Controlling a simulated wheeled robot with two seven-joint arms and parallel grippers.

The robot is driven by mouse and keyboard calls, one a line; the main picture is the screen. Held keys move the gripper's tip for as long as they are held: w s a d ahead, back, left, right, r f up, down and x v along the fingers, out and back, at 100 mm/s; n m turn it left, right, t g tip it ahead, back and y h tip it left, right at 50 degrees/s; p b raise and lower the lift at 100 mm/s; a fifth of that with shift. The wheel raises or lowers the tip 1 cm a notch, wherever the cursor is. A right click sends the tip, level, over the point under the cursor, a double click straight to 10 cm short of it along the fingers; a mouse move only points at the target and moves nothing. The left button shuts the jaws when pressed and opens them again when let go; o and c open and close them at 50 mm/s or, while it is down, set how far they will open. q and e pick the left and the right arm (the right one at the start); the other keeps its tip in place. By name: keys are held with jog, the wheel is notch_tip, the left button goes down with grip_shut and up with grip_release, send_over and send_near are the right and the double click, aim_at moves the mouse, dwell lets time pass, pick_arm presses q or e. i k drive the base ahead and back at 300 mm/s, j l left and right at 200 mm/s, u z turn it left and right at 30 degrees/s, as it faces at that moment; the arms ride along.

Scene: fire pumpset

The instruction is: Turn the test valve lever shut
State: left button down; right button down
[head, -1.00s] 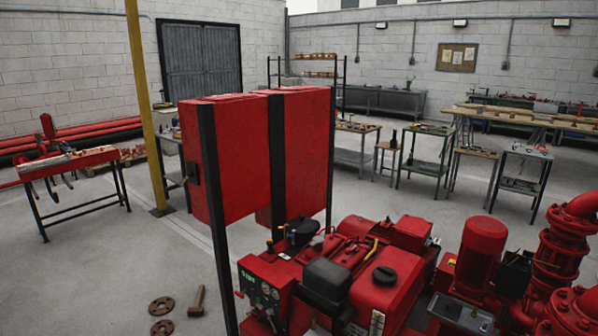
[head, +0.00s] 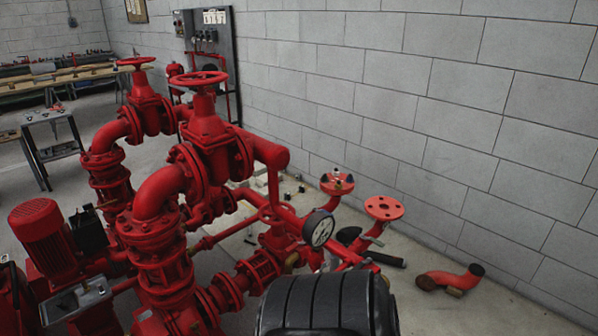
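The red pump pipework (head: 205,150) fills the left and middle of the head view, with two handwheel valves on top. At its right end are a round white-faced gauge (head: 319,229) and two upright branches with open flanges (head: 384,207). A black bar, perhaps the test valve lever (head: 384,259), lies near the foot of these branches, pointing right. I cannot tell for sure that it is the lever or how far it is turned. Neither of my grippers is clearly in view.
A black ribbed rounded shape (head: 325,308) covers the bottom middle and hides pipework behind it. A loose red pipe elbow (head: 449,281) lies on the floor near the block wall (head: 480,120). A control panel (head: 205,45) stands behind. Bare floor lies at the lower right.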

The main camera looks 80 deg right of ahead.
aim_at(289, 249)
jog(key=z, duration=2.5)
